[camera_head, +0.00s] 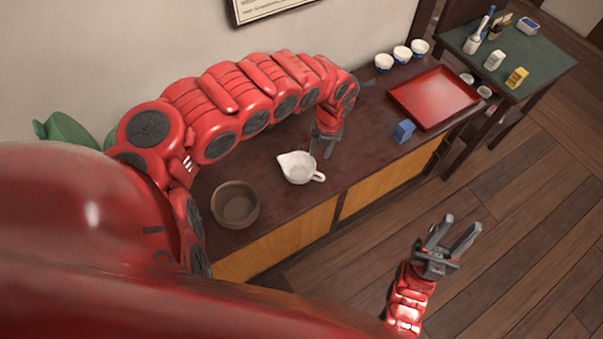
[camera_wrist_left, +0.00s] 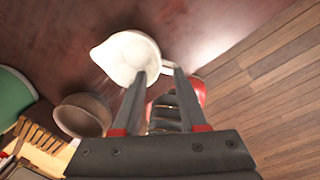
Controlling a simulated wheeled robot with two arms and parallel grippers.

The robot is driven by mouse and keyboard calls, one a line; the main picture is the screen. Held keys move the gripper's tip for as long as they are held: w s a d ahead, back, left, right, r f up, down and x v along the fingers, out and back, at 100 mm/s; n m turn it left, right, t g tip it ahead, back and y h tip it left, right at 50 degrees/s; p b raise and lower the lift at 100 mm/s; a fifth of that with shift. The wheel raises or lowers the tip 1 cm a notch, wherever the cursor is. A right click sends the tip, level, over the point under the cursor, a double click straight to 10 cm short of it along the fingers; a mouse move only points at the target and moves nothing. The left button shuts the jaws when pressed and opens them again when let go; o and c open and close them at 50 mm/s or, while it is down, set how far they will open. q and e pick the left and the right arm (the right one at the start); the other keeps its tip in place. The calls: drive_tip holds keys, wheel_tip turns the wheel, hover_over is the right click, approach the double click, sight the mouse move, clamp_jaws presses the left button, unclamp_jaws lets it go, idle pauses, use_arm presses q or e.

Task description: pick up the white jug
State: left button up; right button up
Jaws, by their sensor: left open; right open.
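The white jug (camera_head: 297,167) stands upright on the dark wooden sideboard top (camera_head: 352,151), its spout to the left and its handle to the front right. It also shows in the left wrist view (camera_wrist_left: 125,58), just beyond the fingertips. My left gripper (camera_head: 321,151) is open and points down, close beside the jug on its handle side and slightly behind it. In the left wrist view the left gripper (camera_wrist_left: 160,74) has its two fingers apart; one fingertip overlaps the jug's edge, and contact is unclear. My right gripper (camera_head: 458,226) is open and empty, over the wooden floor.
A brown bowl (camera_head: 235,205) stands left of the jug. A blue block (camera_head: 403,131), a red tray (camera_head: 434,97) and white cups (camera_head: 402,54) are to the right. A green-topped table (camera_head: 508,55) with small items stands beyond. A wall runs behind the sideboard.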

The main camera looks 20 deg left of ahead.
sight(304, 172)
use_arm(q)
drive_tip(key=f, duration=0.2)
drive_tip(key=f+p, duration=0.1)
drive_tip(key=f, duration=0.2)
drive_tip(key=s+f, duration=0.1)
drive_tip(key=f, duration=0.2)
drive_tip(key=shift+a, duration=0.4)
drive_tip(key=shift+a+f, duration=0.2)
drive_tip(key=shift+f, duration=0.6)
clamp_jaws()
idle(0.4)
